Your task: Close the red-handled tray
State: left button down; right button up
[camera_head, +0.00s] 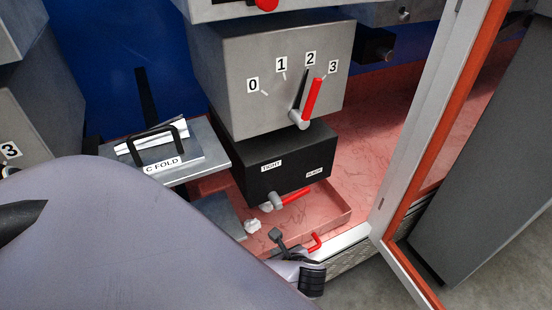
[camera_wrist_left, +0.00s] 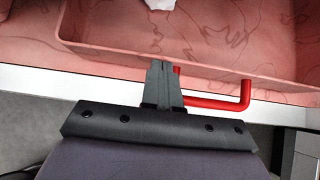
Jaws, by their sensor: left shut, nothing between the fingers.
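The tray (camera_head: 334,221) is a shallow pink marbled box low in the cabinet, under the black TIGHT block. Its red bent handle (camera_head: 316,243) sticks out from the front wall. In the left wrist view the tray's front wall (camera_wrist_left: 220,68) crosses the picture and the red handle (camera_wrist_left: 246,96) shows to the right of the fingers. My left gripper (camera_head: 275,235) is shut and empty, with its fingertips (camera_wrist_left: 160,66) at the tray's front wall beside the handle. I cannot tell whether they touch it. My right gripper is not in view.
White crumpled bits (camera_head: 252,226) lie in the tray. A C-FOLD tray (camera_head: 205,165) juts out at left. An orange-edged door (camera_head: 425,140) stands open at right.

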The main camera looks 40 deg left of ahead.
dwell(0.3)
pick_arm(q)
jog(key=shift+w+a, duration=0.1)
jog(key=shift+a, duration=0.1)
jog(key=a, duration=0.1)
jog(key=w+a+p, duration=0.1)
jog(key=a, duration=0.1)
jog(key=shift+w+a+r+p, duration=0.1)
jog(key=shift+w+a+p, duration=0.15)
jog(key=shift+a+p, duration=0.15)
jog(key=shift+w+a, duration=0.1)
jog(key=shift+a, duration=0.1)
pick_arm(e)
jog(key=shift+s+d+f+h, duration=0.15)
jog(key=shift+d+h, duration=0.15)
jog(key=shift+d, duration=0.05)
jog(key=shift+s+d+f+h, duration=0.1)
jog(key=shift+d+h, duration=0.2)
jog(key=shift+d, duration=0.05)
